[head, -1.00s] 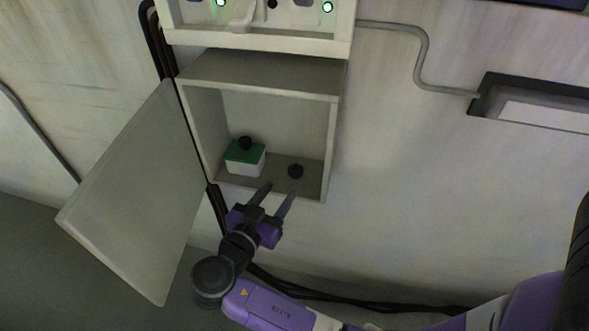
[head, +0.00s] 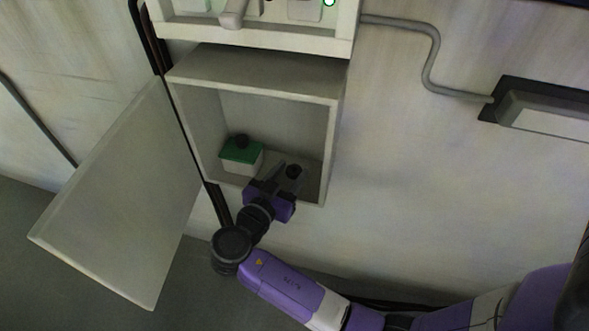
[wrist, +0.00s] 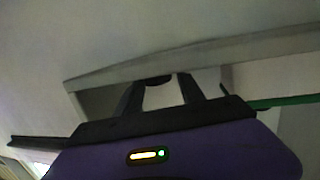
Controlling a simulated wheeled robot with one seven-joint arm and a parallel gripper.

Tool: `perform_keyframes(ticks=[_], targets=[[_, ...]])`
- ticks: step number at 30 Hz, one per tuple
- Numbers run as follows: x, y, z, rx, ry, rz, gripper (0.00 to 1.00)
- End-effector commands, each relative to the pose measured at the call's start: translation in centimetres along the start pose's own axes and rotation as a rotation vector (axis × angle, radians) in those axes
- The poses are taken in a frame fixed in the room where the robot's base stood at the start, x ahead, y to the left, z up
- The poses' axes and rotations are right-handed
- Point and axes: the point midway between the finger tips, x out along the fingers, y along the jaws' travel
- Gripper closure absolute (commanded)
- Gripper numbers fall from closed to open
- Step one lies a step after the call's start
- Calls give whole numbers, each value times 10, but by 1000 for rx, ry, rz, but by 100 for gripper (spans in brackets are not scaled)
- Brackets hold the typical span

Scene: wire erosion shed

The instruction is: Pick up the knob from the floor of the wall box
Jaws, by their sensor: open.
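The knob (head: 293,171) is small, round and black, on the grey floor of the wall box (head: 318,202), right of its middle. My gripper (head: 287,170) is open and reaches over the box's front edge, its fingertips close to the knob. Whether the knob is fully between the fingers I cannot tell. In the wrist view, the two dark fingers (wrist: 160,88) stand apart, with a dark rounded shape (wrist: 154,80) between their tips, probably the knob, mostly hidden by the box edge.
The open door (head: 125,195) hangs at the left. A panel with lit lamps (head: 260,30) sits above. Wall at the right is clear below the conduit.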

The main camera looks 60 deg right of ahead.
Motion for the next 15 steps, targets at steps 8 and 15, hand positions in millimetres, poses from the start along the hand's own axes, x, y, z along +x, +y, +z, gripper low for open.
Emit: perform_keyframes(ticks=[8,15], targets=[[38,3,-1,-1,-1,3,54],[47,2,1,-1,-1,1,54]])
